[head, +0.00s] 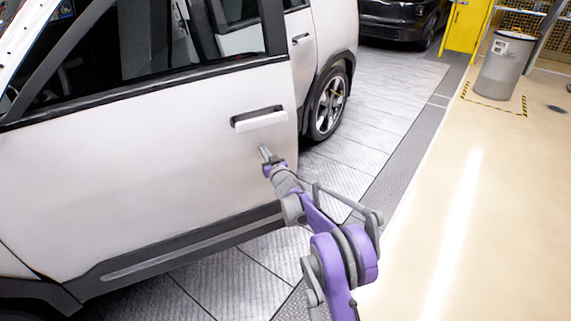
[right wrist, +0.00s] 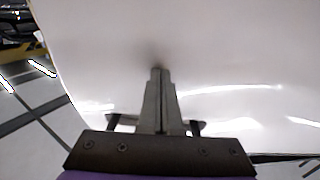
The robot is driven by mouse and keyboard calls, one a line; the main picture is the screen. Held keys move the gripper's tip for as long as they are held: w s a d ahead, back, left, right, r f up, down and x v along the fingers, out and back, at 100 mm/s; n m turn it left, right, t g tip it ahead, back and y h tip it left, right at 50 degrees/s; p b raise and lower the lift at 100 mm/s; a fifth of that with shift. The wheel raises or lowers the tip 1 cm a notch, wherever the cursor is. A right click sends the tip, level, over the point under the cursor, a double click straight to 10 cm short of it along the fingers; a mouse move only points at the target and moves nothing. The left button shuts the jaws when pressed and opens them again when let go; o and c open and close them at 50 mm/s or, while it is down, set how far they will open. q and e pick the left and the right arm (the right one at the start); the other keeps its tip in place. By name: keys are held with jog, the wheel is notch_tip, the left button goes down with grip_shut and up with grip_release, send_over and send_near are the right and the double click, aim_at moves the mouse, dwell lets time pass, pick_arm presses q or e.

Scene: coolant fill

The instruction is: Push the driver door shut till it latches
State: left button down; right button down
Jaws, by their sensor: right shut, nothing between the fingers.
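The white driver door (head: 150,140) fills the left of the head view, with its dark window above and a grey strip along its bottom. Its rear edge stands out from the car body, so it is ajar. The door handle (head: 259,118) is near that edge. My right gripper (head: 265,152) is shut and empty, with its tips at the outer panel just below the handle. In the right wrist view the shut fingers (right wrist: 158,75) point into the white panel (right wrist: 220,50). A dark shadow lies at the tips; I cannot tell whether they touch. My left gripper is out of view.
The rear door (head: 308,60) and rear wheel (head: 329,104) are beyond the driver door. A dark car (head: 400,18) stands at the back. The beige floor at right is clear.

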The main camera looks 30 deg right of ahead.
aim_at(259, 145)
jog(key=shift+w, duration=0.1)
jog(key=shift+y, duration=0.3)
jog(key=shift+w+d+b, duration=0.15)
jog(key=shift+w+b, duration=0.25)
jog(key=shift+w, duration=0.7)
jog(key=shift+w+d+b, duration=0.1)
jog(key=shift+w+b, duration=0.25)
jog(key=shift+w, duration=0.75)
jog(key=shift+n, duration=0.3)
jog(key=shift+w, duration=0.4)
jog(key=shift+w+d+n+y+b, duration=0.15)
jog(key=shift+w+y+b, duration=0.15)
jog(key=shift+w, duration=0.65)
jog(key=shift+w+n+y+b, duration=0.15)
jog(key=shift+w+y+b, duration=0.15)
jog(key=shift+w, duration=0.65)
jog(key=shift+w, duration=0.1)
